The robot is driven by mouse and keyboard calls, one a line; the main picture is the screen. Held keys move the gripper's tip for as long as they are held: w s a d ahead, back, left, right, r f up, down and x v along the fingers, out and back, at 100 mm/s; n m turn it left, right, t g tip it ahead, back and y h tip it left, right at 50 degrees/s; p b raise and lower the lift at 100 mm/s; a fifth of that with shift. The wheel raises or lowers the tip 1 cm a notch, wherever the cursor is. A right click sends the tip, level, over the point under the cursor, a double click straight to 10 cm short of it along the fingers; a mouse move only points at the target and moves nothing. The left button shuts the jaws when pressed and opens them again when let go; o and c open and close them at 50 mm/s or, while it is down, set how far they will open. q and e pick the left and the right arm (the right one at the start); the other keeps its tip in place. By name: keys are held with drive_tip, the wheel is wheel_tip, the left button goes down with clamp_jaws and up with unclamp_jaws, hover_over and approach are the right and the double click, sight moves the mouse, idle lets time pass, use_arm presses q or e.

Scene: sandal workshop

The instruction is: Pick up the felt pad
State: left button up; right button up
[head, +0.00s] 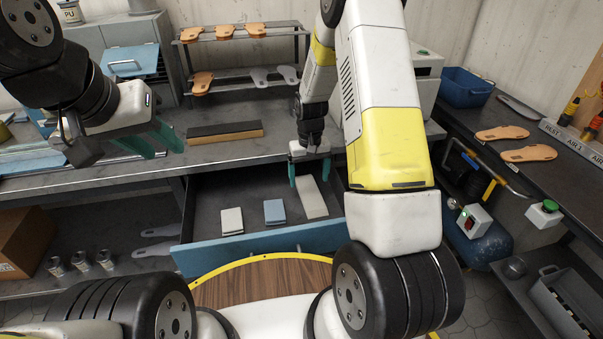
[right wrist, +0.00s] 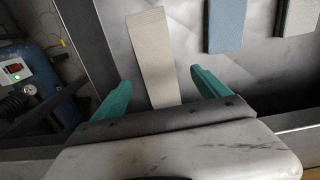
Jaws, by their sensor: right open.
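An open drawer (head: 255,249) with a blue front holds three flat pieces. A long beige pad (head: 311,204) at its right looks most like the felt pad. Left of it lie a blue block (head: 274,211) and a pale block (head: 231,220). My right gripper (head: 309,172) is open above the drawer, at the far end of the beige pad. In the right wrist view the beige pad (right wrist: 152,55) runs between the spread teal fingers; its near end is hidden behind the gripper. My left gripper (head: 160,143) is open and empty over the bench at left.
A black and tan block (head: 224,132) lies on the bench (head: 300,125) behind the drawer. A rack (head: 240,72) with soles stands behind it. At right are a blue bin (head: 466,88) and more soles (head: 528,154) on another bench.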

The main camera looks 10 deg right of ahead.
sight(309, 193)
drive_tip(key=f, duration=0.5)
drive_tip(key=shift+w+d+f, duration=0.1)
drive_tip(key=shift+d+f, duration=0.1)
drive_tip(key=shift+f, duration=0.15)
drive_tip(key=c, duration=1.5)
drive_tip(key=shift+o, duration=0.2)
drive_tip(key=shift+a+r, duration=0.1)
drive_tip(key=shift+r, duration=0.05)
drive_tip(key=shift+a+r, duration=0.1)
drive_tip(key=shift+r, duration=0.1)
wheel_tip(309, 193, up, 6)
drive_tip(key=shift+r, duration=0.25)
drive_tip(key=a, duration=1.9)
drive_tip(key=shift+s+a, duration=0.35)
